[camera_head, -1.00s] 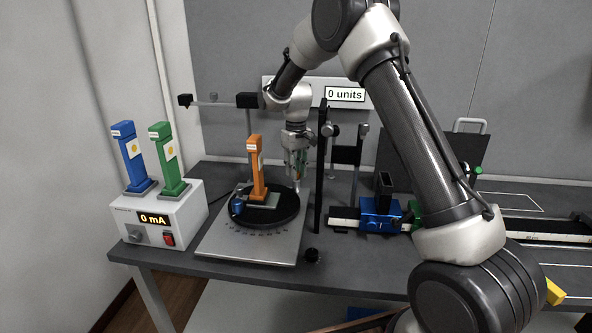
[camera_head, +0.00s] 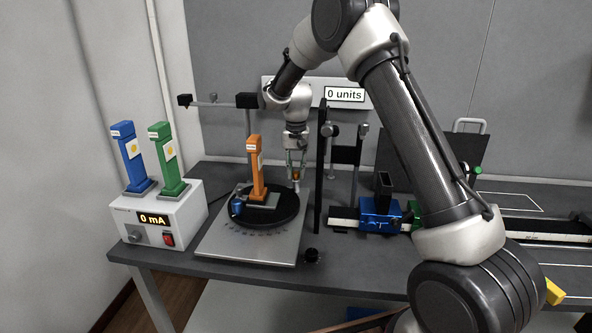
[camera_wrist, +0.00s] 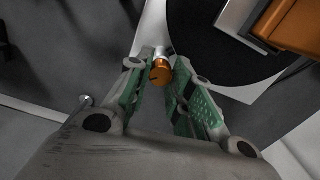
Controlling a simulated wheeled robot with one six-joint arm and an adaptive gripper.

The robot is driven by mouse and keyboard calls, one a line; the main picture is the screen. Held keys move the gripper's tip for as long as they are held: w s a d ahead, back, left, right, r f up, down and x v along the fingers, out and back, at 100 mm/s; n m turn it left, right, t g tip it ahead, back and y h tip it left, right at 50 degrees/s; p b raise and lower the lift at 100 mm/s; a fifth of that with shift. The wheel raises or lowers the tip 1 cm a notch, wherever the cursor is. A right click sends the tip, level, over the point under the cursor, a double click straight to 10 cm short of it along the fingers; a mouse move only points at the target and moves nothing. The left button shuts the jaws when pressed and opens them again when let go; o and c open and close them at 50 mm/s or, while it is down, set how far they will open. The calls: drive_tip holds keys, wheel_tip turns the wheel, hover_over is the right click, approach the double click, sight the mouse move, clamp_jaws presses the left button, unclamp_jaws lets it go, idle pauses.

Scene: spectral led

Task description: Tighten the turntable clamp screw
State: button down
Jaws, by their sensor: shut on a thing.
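The turntable is a black disc (camera_head: 285,216) on a light grey base plate (camera_head: 255,246), and part of the disc shows in the wrist view (camera_wrist: 205,45). An orange post (camera_head: 256,165) stands upright on the disc. My gripper (camera_head: 296,178) points down at the right rear edge of the disc. In the wrist view my gripper's green-padded fingers (camera_wrist: 161,84) are shut on a small orange-brown knob, the clamp screw (camera_wrist: 161,70). The knob has a dark line on its top. The screw's lower part is hidden.
A power box (camera_head: 180,221) with a blue post (camera_head: 131,158) and a green post (camera_head: 167,157) stands left, reading 0 mA. A black upright (camera_head: 320,180) stands close right of my gripper. A blue carriage (camera_head: 376,216) sits on the rail. The display (camera_head: 345,94) reads 0 units.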

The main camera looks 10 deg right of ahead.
sight(296, 172)
drive_tip(key=shift+w, duration=0.1)
idle(0.3)
drive_tip(key=c, duration=1.3)
unclamp_jaws()
drive_tip(key=shift+o, duration=0.2)
drive_tip(key=shift+r, duration=0.1)
wheel_tip(296, 172, up, 12)
